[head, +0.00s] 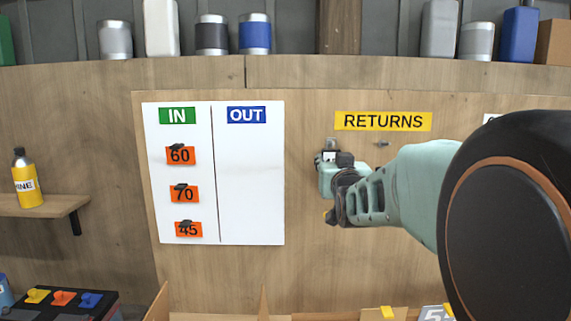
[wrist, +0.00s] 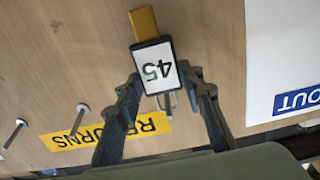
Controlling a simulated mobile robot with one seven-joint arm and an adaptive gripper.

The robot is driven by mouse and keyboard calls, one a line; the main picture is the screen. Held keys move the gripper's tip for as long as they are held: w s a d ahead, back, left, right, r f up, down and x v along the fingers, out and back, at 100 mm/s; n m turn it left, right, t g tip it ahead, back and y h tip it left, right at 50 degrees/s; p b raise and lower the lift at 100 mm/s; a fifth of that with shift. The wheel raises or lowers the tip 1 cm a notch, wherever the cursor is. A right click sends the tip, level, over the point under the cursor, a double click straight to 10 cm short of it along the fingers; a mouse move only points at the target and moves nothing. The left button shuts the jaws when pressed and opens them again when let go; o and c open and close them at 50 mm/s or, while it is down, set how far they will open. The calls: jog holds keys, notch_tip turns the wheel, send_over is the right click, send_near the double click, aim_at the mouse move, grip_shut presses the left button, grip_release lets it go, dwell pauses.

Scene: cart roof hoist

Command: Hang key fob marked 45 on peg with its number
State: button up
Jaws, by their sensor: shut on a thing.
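The key fob (wrist: 153,68) has a white face marked 45, a dark border and a yellow tab (wrist: 145,24); its number appears upside down in the wrist view. My gripper (wrist: 160,84) is shut on it, one finger on each side. In the head view my gripper (head: 338,190) is in front of the board below the RETURNS sign, and a bit of yellow (head: 328,217) shows at it. A bare peg (head: 382,144) sticks out under the sign. The wrist view shows pegs (wrist: 81,117) and (wrist: 16,132); a short grey piece behind the fob is unclear. No peg number is readable.
A white IN/OUT panel (head: 249,175) left of my gripper carries orange tags 60, 70 and 45 under IN; OUT is empty. The yellow RETURNS sign (head: 382,121) is above. My arm hides the board's right side. Cans line the top shelf; a yellow bottle (head: 27,180) stands left.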

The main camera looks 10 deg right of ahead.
aim_at(331, 154)
jog(key=shift+s, duration=0.1)
jog(key=shift+s+a+r+b, duration=0.15)
jog(key=shift+s+r+b, duration=0.1)
jog(key=shift+s, duration=0.5)
jog(key=shift+s+a+r+b, duration=0.2)
jog(key=shift+s+r+b, duration=0.1)
jog(key=shift+s, duration=0.5)
jog(key=shift+s+a+r+b, duration=0.15)
jog(key=shift+s+r+b, duration=0.1)
jog(key=shift+s, duration=0.5)
jog(key=shift+a, duration=0.1)
jog(key=shift+s+a+f+b, duration=0.15)
jog(key=shift+s+b, duration=0.15)
jog(key=shift+s, duration=0.5)
jog(key=shift+s+a+r+b, duration=0.1)
jog(key=shift+s+a+b, duration=0.15)
jog(key=shift+s, duration=0.6)
jog(key=shift+s+a+f+b, duration=0.1)
jog(key=shift+s+b, duration=0.25)
jog(key=shift+s, duration=0.45)
jog(key=shift+w, duration=0.1)
jog(key=shift+w+d+p, duration=0.25)
jog(key=shift+w+p, duration=0.15)
jog(key=shift+w, duration=0.7)
jog(key=shift+w+d+p, duration=0.25)
jog(key=shift+w+p, duration=0.2)
jog(key=shift+w, duration=0.7)
jog(key=shift+w+d+p, duration=0.25)
jog(key=shift+w+p, duration=0.15)
jog(key=shift+w, duration=0.7)
